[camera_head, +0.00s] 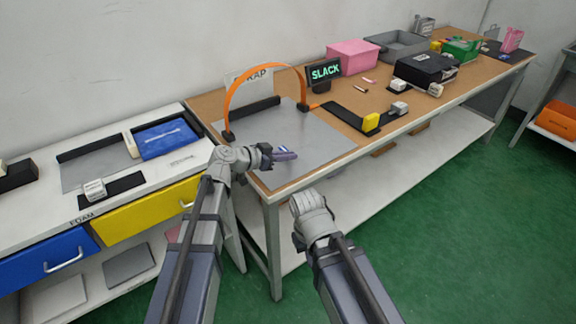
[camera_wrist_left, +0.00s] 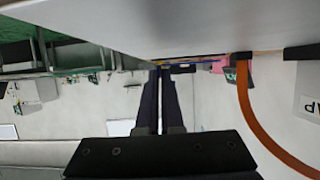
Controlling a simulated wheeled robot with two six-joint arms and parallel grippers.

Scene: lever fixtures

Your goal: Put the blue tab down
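My left gripper (camera_head: 294,156) is low over the front of the grey plate on the wooden bench. Its fingers lie close together, with only a thin slit between them in the left wrist view (camera_wrist_left: 162,72). A small blue and white piece (camera_head: 282,149), which may be the blue tab, shows just behind the fingers in the head view. I cannot tell whether it touches them. No blue tab is clear between the fingers in the wrist view. My right arm's wrist shows in front of the bench, but its fingers are hidden.
An orange arch (camera_head: 265,68) stands over the grey plate (camera_head: 318,140). A SLACK display (camera_head: 324,71), a yellow block (camera_head: 371,122) and a pink box (camera_head: 353,57) are to the right.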

